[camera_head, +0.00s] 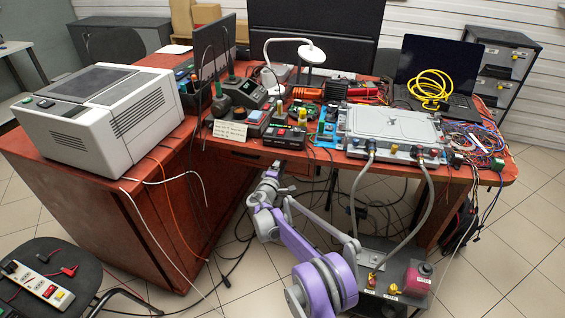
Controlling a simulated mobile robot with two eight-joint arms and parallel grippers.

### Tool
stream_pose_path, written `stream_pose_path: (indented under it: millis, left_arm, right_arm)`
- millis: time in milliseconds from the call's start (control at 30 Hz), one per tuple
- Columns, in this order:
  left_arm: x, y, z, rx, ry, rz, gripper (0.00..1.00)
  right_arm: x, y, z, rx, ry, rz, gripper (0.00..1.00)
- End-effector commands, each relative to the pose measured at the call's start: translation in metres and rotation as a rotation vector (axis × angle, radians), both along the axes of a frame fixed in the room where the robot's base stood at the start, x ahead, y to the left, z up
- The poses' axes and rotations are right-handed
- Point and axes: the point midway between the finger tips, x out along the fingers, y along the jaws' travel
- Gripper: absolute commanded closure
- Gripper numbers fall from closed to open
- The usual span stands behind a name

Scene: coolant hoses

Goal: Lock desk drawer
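The red-brown desk (375,172) crosses the middle of the view. Under its top, left of centre, is a shaded drawer front (236,156). I cannot make out its lock or a key, nor whether it is fully closed. One purple and grey arm comes up from the bottom, right of centre, so I take it as my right arm. Its gripper (275,170) is at the desk's front edge, just right of the drawer front. It is too small to tell whether it is open or touching anything. My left gripper is not in view.
A grey coolant unit (385,255) stands on the floor at right, with hoses running up to a metal plate (392,137) on the desk. A white printer-like machine (105,115) sits at left. Cables hang below the desk. A chair (75,275) holds a power strip.

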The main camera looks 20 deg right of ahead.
Motion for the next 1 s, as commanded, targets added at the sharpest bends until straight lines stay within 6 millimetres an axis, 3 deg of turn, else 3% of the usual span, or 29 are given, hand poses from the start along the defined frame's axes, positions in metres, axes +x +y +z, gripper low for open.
stream_pose_path:
  millis: [167, 600, 1000]
  left_arm:
    - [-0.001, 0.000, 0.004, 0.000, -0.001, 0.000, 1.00]
    - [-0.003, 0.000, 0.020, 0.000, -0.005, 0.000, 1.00]
    - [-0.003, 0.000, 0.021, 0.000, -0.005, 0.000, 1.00]
  right_arm:
    - [-0.013, 0.010, 0.001, 0.000, 0.000, 0.002, 0.28]
    - [-0.080, 0.055, 0.001, 0.000, 0.000, 0.001, 0.28]
    - [-0.089, 0.061, 0.000, 0.000, 0.000, 0.000, 0.28]
